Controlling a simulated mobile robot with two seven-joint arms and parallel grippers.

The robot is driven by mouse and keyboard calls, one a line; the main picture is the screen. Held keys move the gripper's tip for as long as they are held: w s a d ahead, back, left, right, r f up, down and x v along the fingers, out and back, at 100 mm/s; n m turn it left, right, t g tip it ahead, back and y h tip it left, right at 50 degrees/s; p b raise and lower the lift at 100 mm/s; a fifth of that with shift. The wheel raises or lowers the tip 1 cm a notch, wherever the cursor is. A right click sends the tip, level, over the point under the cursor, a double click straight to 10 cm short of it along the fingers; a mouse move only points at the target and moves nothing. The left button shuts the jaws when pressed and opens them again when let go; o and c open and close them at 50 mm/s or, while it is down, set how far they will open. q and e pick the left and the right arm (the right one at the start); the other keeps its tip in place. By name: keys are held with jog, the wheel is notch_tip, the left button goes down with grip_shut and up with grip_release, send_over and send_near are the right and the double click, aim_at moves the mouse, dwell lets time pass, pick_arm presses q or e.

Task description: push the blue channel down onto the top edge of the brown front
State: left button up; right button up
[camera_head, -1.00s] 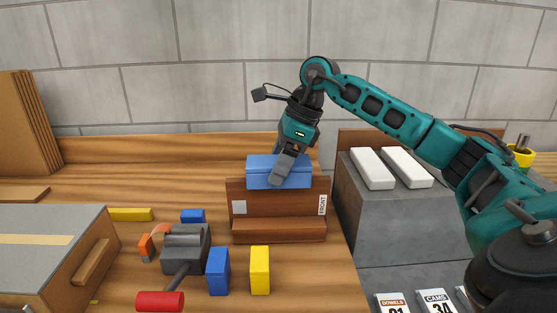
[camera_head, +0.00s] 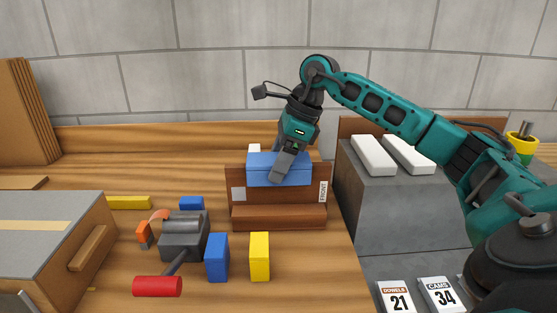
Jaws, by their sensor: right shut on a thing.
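The blue channel (camera_head: 262,171) sits at the top edge of the brown front (camera_head: 278,198), which stands upright and carries a FRONT label at its right end. The channel covers the middle of that edge; how far down it sits is hard to tell. My right gripper (camera_head: 283,166) comes from above and is shut on the channel, its grey finger crossing the channel's near face. The far finger is mostly hidden. My left gripper is not in view.
A grey-topped box (camera_head: 45,245) stands left. White bars (camera_head: 373,155) lie on a grey block at right.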

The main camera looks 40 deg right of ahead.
jog(key=shift+f, duration=0.2)
dwell(0.3)
jog(key=o, duration=1.1)
jog(key=p+v, duration=0.2)
jog(key=v, duration=1.1)
jog(key=shift+a, duration=0.15)
